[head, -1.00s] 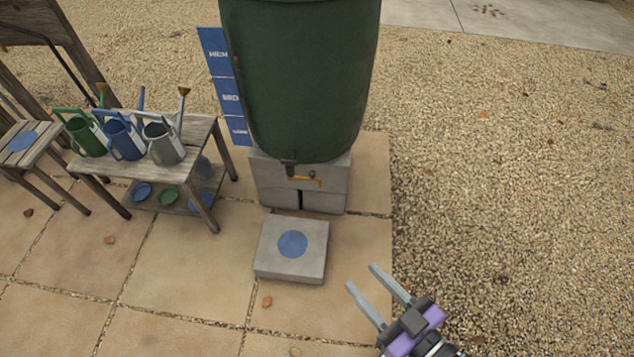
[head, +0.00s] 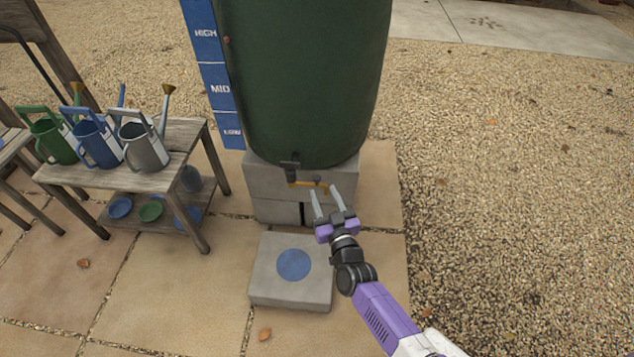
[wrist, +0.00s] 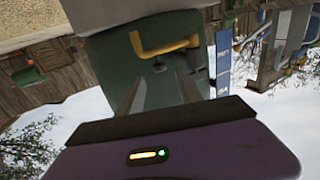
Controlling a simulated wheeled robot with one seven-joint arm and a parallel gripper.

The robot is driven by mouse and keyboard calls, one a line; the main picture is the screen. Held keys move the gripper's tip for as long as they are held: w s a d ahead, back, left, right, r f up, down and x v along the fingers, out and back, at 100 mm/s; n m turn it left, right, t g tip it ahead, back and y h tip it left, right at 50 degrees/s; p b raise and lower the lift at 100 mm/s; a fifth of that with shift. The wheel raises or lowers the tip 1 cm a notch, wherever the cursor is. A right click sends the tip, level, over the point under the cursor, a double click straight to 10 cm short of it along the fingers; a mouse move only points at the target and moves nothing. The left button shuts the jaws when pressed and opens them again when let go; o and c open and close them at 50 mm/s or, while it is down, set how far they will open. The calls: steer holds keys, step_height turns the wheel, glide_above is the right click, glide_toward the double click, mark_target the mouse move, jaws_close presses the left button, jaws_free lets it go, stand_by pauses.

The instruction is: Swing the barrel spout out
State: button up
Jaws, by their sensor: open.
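The green barrel (head: 305,80) stands on grey blocks (head: 272,182). Its yellow spout (head: 307,184) sits low on the barrel's front beside a dark fitting (head: 290,168) and points to the right in the head view. My gripper (head: 326,190) is open and empty, its two fingertips just in front of and below the spout's right part; contact cannot be told. In the wrist view the yellow spout (wrist: 165,46) shows just beyond the fingertips (wrist: 160,85), with the barrel (wrist: 110,60) behind it.
A low grey block (head: 290,295) with a blue disc (head: 293,265) lies in front of the barrel. A wooden bench (head: 120,177) with green, blue and grey watering cans stands at left. A blue level board (head: 213,75) is left of the barrel. Gravel at right is clear.

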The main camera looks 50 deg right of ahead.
mark_target(318, 180)
steer(key=b+x, duration=0.1)
steer(key=x, duration=0.6)
steer(key=shift+w+b, duration=0.15)
steer(key=shift+b, duration=0.25)
jaws_close()
stand_by(1.0)
